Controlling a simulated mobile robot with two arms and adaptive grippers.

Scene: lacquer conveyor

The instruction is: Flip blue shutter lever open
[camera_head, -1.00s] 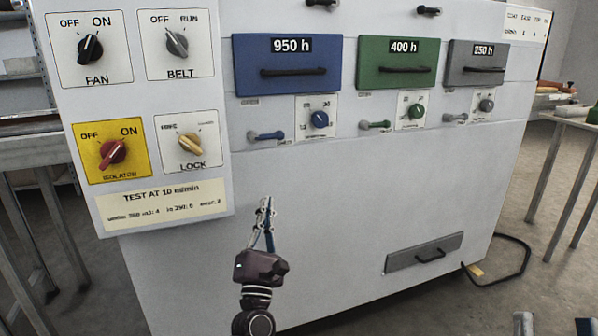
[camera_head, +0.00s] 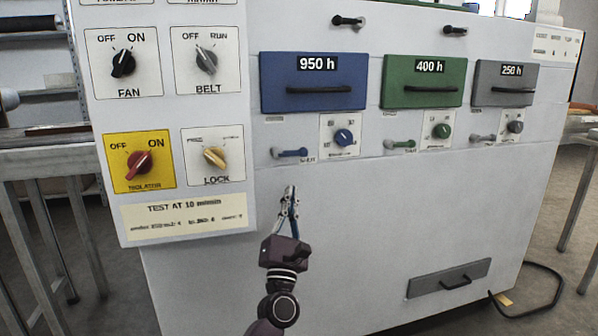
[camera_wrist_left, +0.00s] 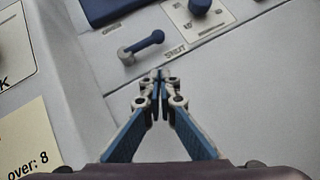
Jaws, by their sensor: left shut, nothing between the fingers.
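The blue shutter lever (camera_head: 290,153) is on the white machine front, below the blue 950 h drawer (camera_head: 314,81). It lies roughly horizontal, its grey pivot at the left. In the left wrist view the lever (camera_wrist_left: 146,44) points right and slightly up, with "SHUT" printed near its right end. My left gripper (camera_head: 291,190) is shut and empty, just below the lever and apart from it in the picture. Its fingertips also show in the left wrist view (camera_wrist_left: 160,75), below the lever's right end. My right gripper is not in view.
The blue dial (camera_head: 343,137) sits right of the lever. The machine face below the levers is mostly bare.

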